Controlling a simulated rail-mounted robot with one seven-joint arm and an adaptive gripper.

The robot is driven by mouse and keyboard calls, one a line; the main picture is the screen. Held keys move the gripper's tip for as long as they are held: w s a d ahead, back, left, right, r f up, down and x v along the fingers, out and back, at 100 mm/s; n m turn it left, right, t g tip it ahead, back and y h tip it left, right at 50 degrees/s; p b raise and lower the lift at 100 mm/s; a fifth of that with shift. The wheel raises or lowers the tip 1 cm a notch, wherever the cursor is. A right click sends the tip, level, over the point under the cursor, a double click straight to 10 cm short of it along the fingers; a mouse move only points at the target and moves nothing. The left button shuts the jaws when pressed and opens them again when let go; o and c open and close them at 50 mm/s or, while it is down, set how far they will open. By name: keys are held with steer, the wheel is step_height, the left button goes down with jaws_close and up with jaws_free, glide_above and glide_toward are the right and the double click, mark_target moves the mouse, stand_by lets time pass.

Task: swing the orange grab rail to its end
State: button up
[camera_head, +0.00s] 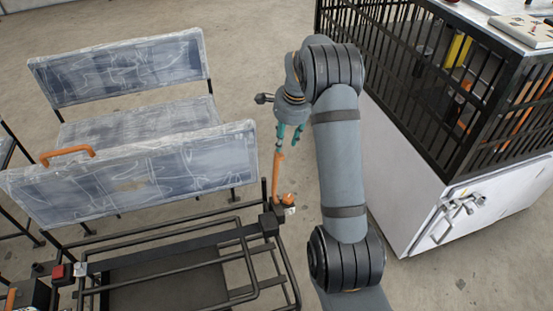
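The orange grab rail (277,178) stands nearly upright at the right end of the black metal frame, by an orange joint (288,199). My gripper (290,137) points down at the rail's upper end. Its two teal fingers are apart, with a gap between them. The left finger overlaps the top of the rail in this view; I cannot tell whether it touches. The right finger is clear of the rail.
Two plastic-wrapped benches (120,70) stand at left; the nearer backrest (130,178) carries another orange handle (67,152). A black tubular frame (170,250) lies in front. A barred cage on a white cabinet (400,210) stands right. Bare floor (250,50) shows behind my gripper.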

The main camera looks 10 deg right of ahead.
steer(key=shift+a+f+g, duration=0.1)
steer(key=shift+a+g, duration=0.2)
steer(key=shift+a, duration=0.4)
steer(key=shift+a+f, duration=0.1)
steer(key=shift+f, duration=0.2)
glide_above(276, 174)
step_height(276, 174, down, 11)
steer(key=shift+f, duration=0.1)
steer(key=shift+c, duration=0.8)
jaws_close()
